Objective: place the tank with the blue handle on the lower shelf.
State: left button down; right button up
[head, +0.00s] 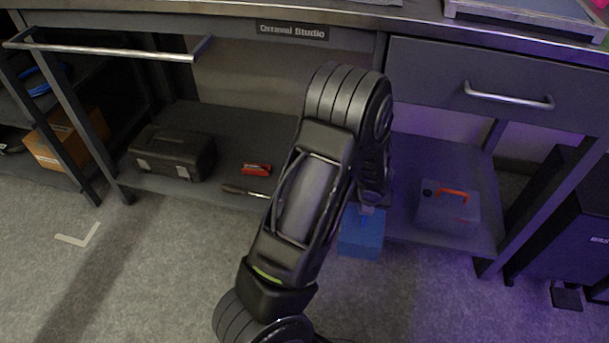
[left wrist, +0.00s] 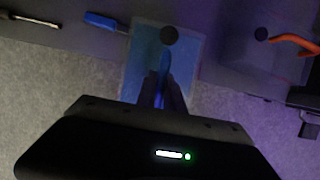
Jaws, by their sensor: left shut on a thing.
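The tank (head: 361,236) with the blue handle is a blue, translucent box held at the front edge of the lower shelf (head: 408,232), left of the other tank. My left gripper (head: 371,198) is shut on its handle from above. In the left wrist view the tank (left wrist: 190,70) has a blue handle (left wrist: 166,60) between my left fingers (left wrist: 161,88) and a dark round cap (left wrist: 169,35). It overlaps the shelf's front edge there; I cannot tell whether it touches the shelf. My arm hides part of the shelf. My right gripper is not in view.
A tank with an orange-red handle (head: 452,193) stands on the shelf's right part. A black toolbox (head: 172,154), a red object (head: 256,169) and a screwdriver (head: 243,191) lie to the left. A blue-handled tool (left wrist: 104,22) lies near the tank. The bench drawer (head: 440,83) overhangs the shelf.

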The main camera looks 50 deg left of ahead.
pick_arm(q)
jog(key=shift+w, duration=0.1)
dwell(0.4)
jog(key=shift+w+a+r, duration=0.1)
jog(key=shift+w+a, duration=0.05)
jog(key=w+a+p, duration=0.3)
jog(key=w, duration=0.1)
jog(key=shift+a+r, duration=0.1)
jog(key=shift+a, duration=0.05)
jog(key=w+a, duration=0.7)
jog(key=w, duration=0.2)
jog(key=shift+w+b, duration=0.25)
jog(key=shift+b, duration=0.2)
